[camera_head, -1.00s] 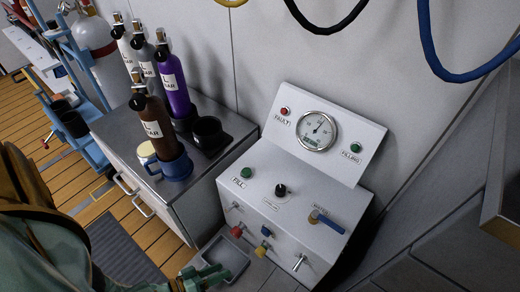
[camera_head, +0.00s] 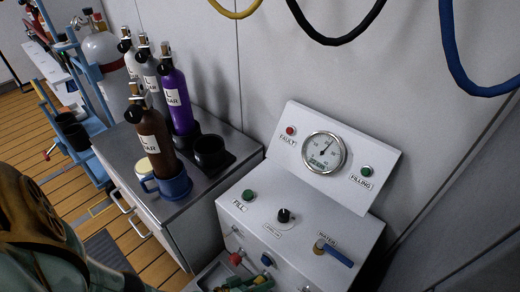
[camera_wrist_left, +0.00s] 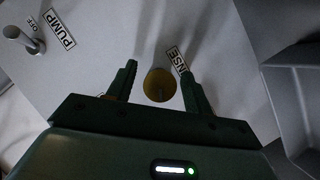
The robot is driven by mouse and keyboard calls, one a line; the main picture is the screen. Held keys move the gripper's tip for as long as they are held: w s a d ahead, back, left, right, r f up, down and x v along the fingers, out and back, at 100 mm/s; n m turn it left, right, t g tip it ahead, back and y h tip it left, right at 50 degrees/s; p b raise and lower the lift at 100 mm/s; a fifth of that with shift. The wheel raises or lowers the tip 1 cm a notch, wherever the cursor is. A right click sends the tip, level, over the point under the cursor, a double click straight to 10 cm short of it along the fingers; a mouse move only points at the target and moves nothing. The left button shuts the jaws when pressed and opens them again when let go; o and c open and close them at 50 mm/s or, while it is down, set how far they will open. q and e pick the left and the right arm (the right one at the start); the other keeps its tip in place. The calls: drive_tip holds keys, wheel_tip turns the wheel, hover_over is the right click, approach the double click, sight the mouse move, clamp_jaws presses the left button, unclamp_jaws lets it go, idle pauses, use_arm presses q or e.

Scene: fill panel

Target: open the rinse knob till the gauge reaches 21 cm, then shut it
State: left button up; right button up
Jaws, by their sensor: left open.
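The gauge (camera_head: 323,152) is a round white dial on the sloped top of the white panel; its needle shows, but its figures are too small to read. In the left wrist view, the yellow round knob (camera_wrist_left: 160,85) sits beside a label partly hidden by a finger, with "NSE" showing. My left gripper (camera_wrist_left: 158,72) is open, one finger on each side of this knob; contact cannot be told. In the head view, my left gripper (camera_head: 250,283) is at the bottom edge in front of the panel, covering part of its lower front. My right gripper is out of view.
On the panel are a red knob (camera_head: 235,259), a blue knob (camera_head: 266,260), a black dial (camera_head: 284,214) and a water lever (camera_head: 334,252). A pump switch (camera_wrist_left: 22,40) stands by "OFF". Several bottles and a blue mug (camera_head: 172,185) stand on the cabinet at left.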

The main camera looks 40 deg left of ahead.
use_arm(q)
drive_tip(key=shift+c, duration=0.2)
drive_tip(key=c, duration=0.9)
